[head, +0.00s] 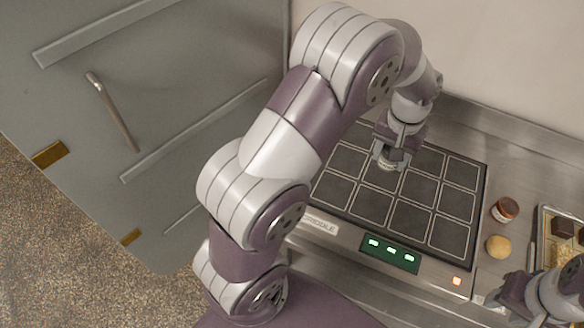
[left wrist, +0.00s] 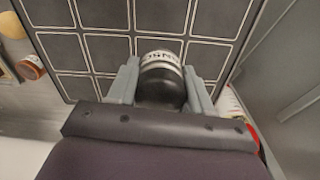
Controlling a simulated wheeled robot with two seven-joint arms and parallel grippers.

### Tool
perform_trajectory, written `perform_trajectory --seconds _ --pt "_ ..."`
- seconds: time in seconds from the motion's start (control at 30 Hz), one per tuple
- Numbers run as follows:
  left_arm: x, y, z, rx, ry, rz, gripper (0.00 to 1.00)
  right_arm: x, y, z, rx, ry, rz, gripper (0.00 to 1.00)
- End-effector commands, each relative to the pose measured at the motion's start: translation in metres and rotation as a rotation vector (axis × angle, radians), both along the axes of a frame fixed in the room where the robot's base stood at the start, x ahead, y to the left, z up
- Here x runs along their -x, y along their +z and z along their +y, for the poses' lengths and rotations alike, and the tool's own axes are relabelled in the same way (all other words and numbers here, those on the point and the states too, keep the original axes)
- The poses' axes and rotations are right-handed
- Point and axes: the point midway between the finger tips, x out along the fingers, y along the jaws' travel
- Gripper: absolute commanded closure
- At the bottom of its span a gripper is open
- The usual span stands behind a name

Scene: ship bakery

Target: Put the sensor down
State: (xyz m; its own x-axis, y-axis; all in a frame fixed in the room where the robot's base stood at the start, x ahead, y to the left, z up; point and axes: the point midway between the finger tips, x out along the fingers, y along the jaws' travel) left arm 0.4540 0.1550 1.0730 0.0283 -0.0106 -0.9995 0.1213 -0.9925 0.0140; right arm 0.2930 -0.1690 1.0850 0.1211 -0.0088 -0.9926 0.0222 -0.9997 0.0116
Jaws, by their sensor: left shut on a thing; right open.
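My left gripper (head: 388,160) is over the dark griddle plate with its grid of pale-lined squares (head: 410,215). It is shut on the sensor (left wrist: 160,65), a round dark body with a white marked band, which shows between the fingers in the left wrist view. In the head view the sensor is mostly hidden by the gripper. I cannot tell whether its base touches the plate. My right gripper (head: 505,298) is at the lower right, open, beside the griddle, and its fingers are only partly visible.
A tray (head: 541,225) with dark and yellow pieces is at the right edge. A green-lit control panel (head: 390,253) is on the griddle's front. A wall rises behind.

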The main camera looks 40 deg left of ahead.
Motion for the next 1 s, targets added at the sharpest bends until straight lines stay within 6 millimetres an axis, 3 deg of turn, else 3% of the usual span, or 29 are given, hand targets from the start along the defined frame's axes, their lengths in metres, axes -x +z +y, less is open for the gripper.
perform_trajectory --seconds 0.17,0.4,0.5,0.63,0.83,1.0 --pt "0.015 -0.006 0.015 -0.004 -0.039 0.028 0.89 0.000 0.007 0.000 0.000 -0.001 0.000 0.57" --pt "0.056 -0.047 0.071 -0.002 -0.037 0.029 0.88 0.000 0.025 0.000 0.000 -0.001 0.000 0.57" --pt "0.067 -0.060 0.086 -0.003 -0.038 0.027 0.88 0.000 0.028 0.000 0.000 0.000 0.000 0.57" --pt "0.073 -0.072 0.093 -0.003 -0.041 0.027 0.88 0.000 0.031 0.000 0.000 0.000 0.000 0.57" --pt "0.073 -0.105 0.093 -0.003 -0.043 0.027 0.88 0.000 0.039 0.000 0.000 -0.001 0.000 0.57" --pt "0.072 -0.110 0.093 -0.003 -0.043 0.023 0.88 0.000 0.037 0.000 0.000 -0.001 0.000 0.57"
